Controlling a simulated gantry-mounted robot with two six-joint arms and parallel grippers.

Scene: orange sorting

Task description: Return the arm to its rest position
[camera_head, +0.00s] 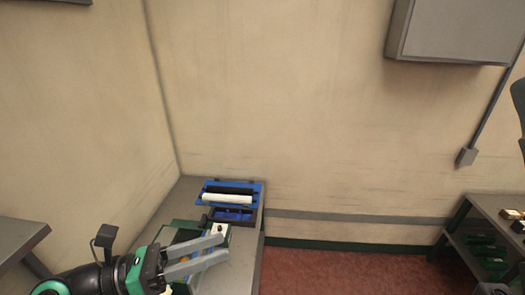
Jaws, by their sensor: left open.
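My left gripper (226,248) is low in the head view, left of the middle. Its two long grey fingers are apart, with nothing visible between their tips. It is over or in front of a grey workbench (244,262). A small orange thing (186,261) shows beside the fingers, partly hidden by them; I cannot tell whether it is an orange. My right gripper cannot be made out; only dark parts show at the right edge.
A blue device (256,190) with a white roller (227,198) stands at the bench's back. A shelf unit (497,215) with green items stands at the right. A grey cabinet (455,30) hangs on the wall. Red floor (345,272) lies clear between bench and shelf.

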